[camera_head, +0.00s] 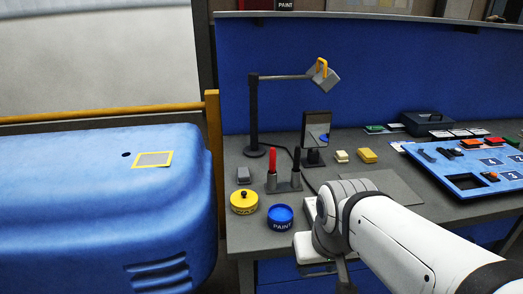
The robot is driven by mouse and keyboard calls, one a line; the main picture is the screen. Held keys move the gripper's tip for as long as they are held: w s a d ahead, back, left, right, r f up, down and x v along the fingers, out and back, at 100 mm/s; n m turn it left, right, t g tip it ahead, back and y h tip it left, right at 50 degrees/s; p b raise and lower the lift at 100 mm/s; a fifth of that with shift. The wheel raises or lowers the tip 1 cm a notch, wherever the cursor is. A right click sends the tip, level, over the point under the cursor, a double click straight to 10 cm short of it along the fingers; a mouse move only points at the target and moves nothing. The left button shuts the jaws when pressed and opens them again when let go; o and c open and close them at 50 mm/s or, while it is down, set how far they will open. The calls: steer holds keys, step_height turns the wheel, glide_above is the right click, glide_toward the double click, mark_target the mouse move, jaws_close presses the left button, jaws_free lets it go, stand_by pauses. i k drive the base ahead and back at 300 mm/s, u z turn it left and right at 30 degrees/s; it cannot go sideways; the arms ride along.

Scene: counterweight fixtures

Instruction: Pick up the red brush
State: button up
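The red brush (272,162) stands upright in a small grey holder (284,186) on the workbench. Only its red upper part shows clearly; its lower end is hidden in the holder. A black-handled tool (296,162) stands upright beside it in the same holder. My gripper (343,277) is at the bottom of the view, right of and nearer than the holder, apart from the brush. It points downward near the bench's front edge. Its fingertips are not clearly visible, so I cannot tell whether it is open.
A yellow tin (244,201) and a blue paint tin (280,217) stand in front of the holder. Behind are a lamp (254,120) and a dark upright screen (316,130). A blue tray (450,180) lies right. A blue rounded body (90,210) and yellow rail stand left.

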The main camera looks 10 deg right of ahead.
mark_target(272, 152)
steer(key=i, duration=0.85)
steer(key=u, duration=0.05)
